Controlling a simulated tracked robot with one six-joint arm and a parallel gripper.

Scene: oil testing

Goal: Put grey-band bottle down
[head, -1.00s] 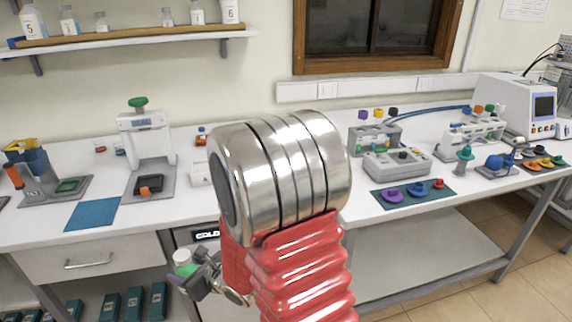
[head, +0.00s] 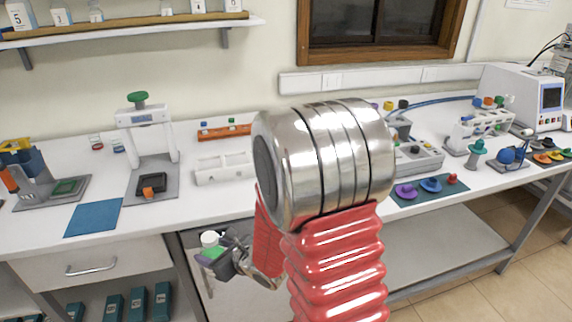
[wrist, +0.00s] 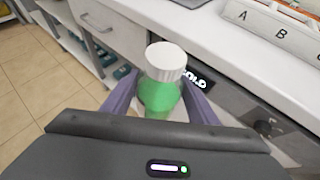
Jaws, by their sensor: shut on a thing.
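A small bottle with a pale grey-white cap and a green body (wrist: 160,97) is held upright or slightly tilted between the fingers of my gripper (wrist: 159,103) in the wrist view. In the head view, the bottle (head: 210,240) shows at the left tip of my gripper (head: 222,258), in front of the bench and below its top. I cannot make out a grey band apart from the cap. The lower part of the bottle is hidden behind the gripper body.
A white rack (head: 222,169) stands on the bench, with an orange rack (head: 225,131) behind it. A labelled A, B, C surface (wrist: 275,32) shows at the wrist view's upper right. A blue mat (head: 93,217) lies left.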

